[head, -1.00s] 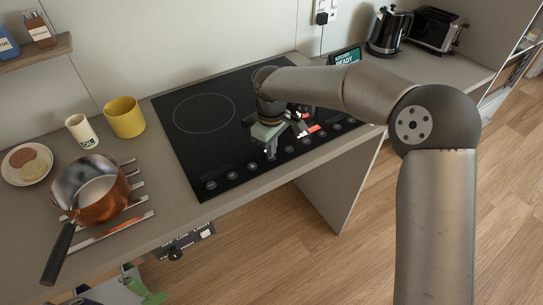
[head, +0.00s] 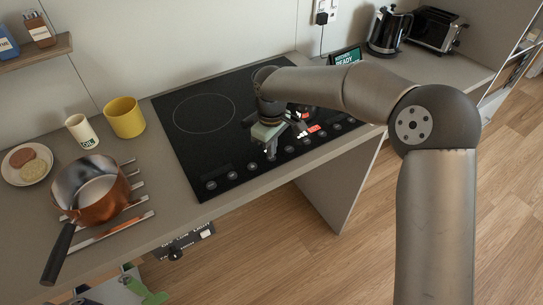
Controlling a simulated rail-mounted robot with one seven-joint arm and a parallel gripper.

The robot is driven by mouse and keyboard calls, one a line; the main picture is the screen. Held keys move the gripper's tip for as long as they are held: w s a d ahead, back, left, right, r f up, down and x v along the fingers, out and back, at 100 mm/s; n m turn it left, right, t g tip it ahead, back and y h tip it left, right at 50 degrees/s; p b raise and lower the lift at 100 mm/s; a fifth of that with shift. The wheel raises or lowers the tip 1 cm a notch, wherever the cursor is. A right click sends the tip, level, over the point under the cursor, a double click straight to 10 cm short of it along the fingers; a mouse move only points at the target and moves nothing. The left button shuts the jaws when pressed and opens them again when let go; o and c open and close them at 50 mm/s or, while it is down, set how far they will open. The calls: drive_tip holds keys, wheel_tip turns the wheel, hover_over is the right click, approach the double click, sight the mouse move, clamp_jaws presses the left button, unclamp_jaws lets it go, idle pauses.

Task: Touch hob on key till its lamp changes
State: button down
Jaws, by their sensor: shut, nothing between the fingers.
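The black glass hob (head: 192,145) is set into the grey counter. A row of round touch keys (head: 232,176) runs along its front edge. My gripper (head: 271,156) is shut and empty, pointing down over the front middle of the hob, close above or at the key row. I cannot tell whether its tips touch the glass. The key under it is hidden by the fingers.
A copper pot (head: 103,207) stands on a metal rack at left, its handle over the front edge. A yellow mug (head: 124,117), an oil cup (head: 82,132) and a plate (head: 15,175) stand behind it. A kettle (head: 388,32) and toaster (head: 437,30) stand at back right.

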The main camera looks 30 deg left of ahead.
drive_tip(key=shift+f+b, duration=0.45)
drive_tip(key=shift+f, duration=0.25)
idle(0.4)
drive_tip(key=shift+r+p, duration=1.75)
drive_tip(key=shift+r, duration=0.85)
drive_tip(key=s+d+r+m, duration=0.1)
drive_tip(key=d+r+m, duration=0.2)
drive_tip(key=d, duration=0.7)
drive_tip(key=s+d+r+m+h, duration=0.1)
drive_tip(key=d+r+m, duration=0.15)
drive_tip(key=d, duration=0.75)
drive_tip(key=s+d+r+m, duration=0.1)
drive_tip(key=d+r+m, duration=0.15)
drive_tip(key=d, duration=0.75)
drive_tip(key=s+d+f+m+y, duration=0.1)
drive_tip(key=s+d+m, duration=0.8)
drive_tip(key=s+d, duration=0.5)
drive_tip(key=shift+d+f+t, duration=0.35)
drive_tip(key=shift+f+t, duration=0.05)
